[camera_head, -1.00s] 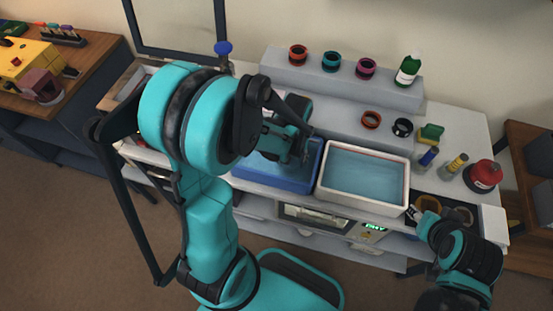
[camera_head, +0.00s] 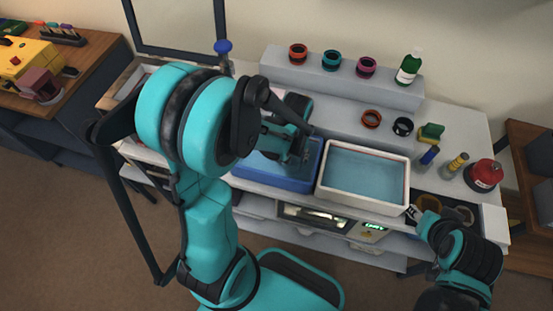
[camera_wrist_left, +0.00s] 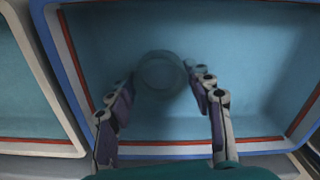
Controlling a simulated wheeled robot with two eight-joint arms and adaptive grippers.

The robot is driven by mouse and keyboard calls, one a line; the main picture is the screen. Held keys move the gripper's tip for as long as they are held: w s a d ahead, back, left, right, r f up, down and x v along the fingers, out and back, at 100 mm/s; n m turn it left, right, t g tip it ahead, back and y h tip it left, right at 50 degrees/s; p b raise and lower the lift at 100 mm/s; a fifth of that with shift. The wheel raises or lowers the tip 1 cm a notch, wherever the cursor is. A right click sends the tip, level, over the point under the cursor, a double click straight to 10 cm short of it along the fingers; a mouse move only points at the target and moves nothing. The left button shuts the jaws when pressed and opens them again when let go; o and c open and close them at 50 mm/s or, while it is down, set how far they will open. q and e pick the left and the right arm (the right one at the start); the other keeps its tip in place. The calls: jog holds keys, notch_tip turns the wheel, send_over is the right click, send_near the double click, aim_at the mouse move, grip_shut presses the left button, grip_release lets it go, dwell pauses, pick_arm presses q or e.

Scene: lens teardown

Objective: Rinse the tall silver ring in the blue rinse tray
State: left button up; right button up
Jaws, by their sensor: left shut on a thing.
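The blue rinse tray (camera_head: 272,181) holds clear liquid and stands left of the white tray. In the left wrist view its blue rim (camera_wrist_left: 58,70) encloses the gripper. My left gripper (camera_head: 297,158) reaches down into the tray from above. In the left wrist view my left gripper (camera_wrist_left: 161,80) is shut on a ring (camera_wrist_left: 160,58), which looks dim and bluish, seemingly under the liquid. The ring's silver colour and height do not show clearly, and the arm hides it in the head view. My right gripper (camera_head: 418,213) is low at the right; its fingers are too small to read.
The white tray (camera_head: 364,204) with liquid is close on the right of the blue one. Coloured rings, a green bottle (camera_head: 409,67) and stepped grey shelves stand behind. A red container (camera_head: 483,175) and small bottles are at the right.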

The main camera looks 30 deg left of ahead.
pick_arm(q)
jog(key=shift+r, duration=0.1)
jog(key=shift+r+p, duration=0.5)
jog(key=shift+f, duration=0.1)
jog(key=shift+f+b, duration=0.55)
jog(key=shift+b, duration=0.1)
jog(key=shift+r, duration=0.1)
notch_tip(320, 180, up, 11)
jog(key=p, duration=0.9)
